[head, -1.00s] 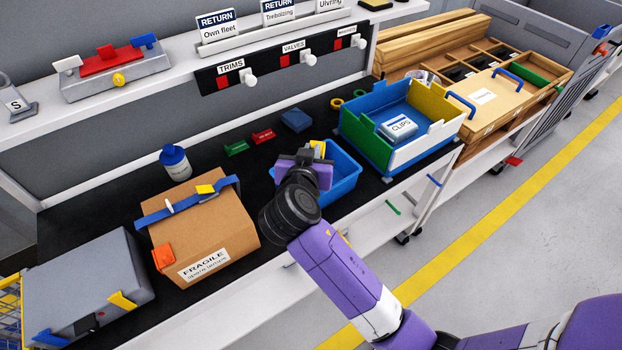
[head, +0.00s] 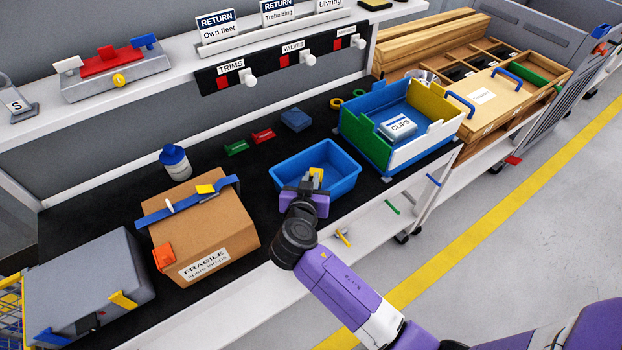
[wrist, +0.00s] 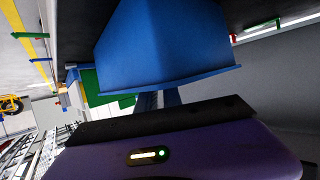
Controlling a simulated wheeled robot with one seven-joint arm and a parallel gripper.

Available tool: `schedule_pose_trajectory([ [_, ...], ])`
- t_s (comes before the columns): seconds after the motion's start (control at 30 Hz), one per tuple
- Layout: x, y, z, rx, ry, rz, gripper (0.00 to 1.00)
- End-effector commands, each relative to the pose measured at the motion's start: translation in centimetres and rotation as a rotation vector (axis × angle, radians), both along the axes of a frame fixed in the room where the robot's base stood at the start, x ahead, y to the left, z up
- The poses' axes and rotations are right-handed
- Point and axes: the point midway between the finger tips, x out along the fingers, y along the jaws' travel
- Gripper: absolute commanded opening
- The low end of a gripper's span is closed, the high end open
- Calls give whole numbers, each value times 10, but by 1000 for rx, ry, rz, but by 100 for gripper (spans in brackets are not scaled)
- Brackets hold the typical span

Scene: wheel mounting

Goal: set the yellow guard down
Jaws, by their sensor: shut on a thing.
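The yellow guard (head: 316,174) shows as a small yellow piece at the tip of my gripper in the head view; most of it is hidden by the jaws. My gripper (head: 311,186) is shut on it, at the near side of the blue bin (head: 345,186). I cannot tell whether the guard touches the bin or the bench. In the wrist view my gripper's purple body fills the bottom and the blue bin (wrist: 165,50) looms just beyond the jaws. The guard cannot be made out there.
The bin looks empty. A strapped cardboard box (head: 205,240) stands to the left, and a multicoloured crate (head: 430,150) with a clips packet to the right. Small green (head: 236,148) and red (head: 263,136) pieces lie behind. Black mat (head: 255,185) is bare between box and bin.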

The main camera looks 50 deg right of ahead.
Motion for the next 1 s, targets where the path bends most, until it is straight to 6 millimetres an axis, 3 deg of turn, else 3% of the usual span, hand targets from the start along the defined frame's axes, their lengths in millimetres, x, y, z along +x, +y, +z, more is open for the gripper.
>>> schedule_pose_trajectory([
  [0.67,-1,0,-15,4,5,-1,0],
  [0.7,-1,0,-15,4,7,-1,14],
  [0.73,-2,1,-16,4,7,-1,19],
  [1.0,-3,0,-18,7,11,-4,19],
])
